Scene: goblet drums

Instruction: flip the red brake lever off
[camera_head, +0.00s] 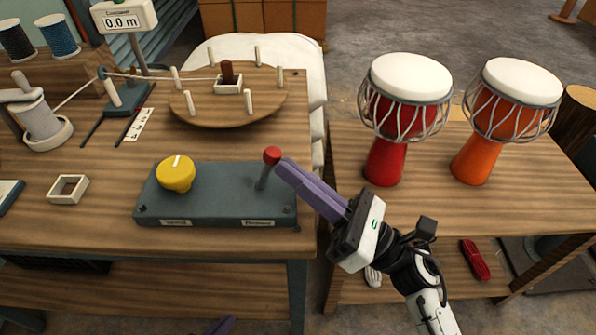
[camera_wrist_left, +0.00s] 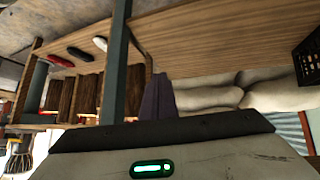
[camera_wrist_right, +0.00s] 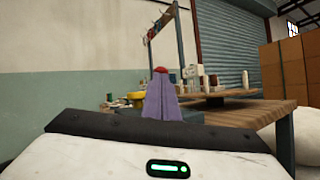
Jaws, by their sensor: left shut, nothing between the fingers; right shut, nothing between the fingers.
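The brake lever is a short grey stick with a red knob (camera_head: 272,155), standing nearly upright and leaning slightly right on the right half of a dark grey control box (camera_head: 215,205). My right gripper (camera_head: 281,164) comes in from the lower right, its purple fingers shut and empty. Its tips are right at the knob's right side; I cannot tell if they touch. In the right wrist view the knob (camera_wrist_right: 160,70) shows just beyond the shut fingertips. My left gripper (camera_head: 222,325) barely shows at the bottom edge; its shut fingers (camera_wrist_left: 157,98) point under the table in the left wrist view.
A yellow knob (camera_head: 176,174) sits on the box's left half. A round wooden board with pegs (camera_head: 228,100) stands behind it. A red drum (camera_head: 400,110) and an orange drum (camera_head: 505,115) stand on the right table. A gap separates the tables.

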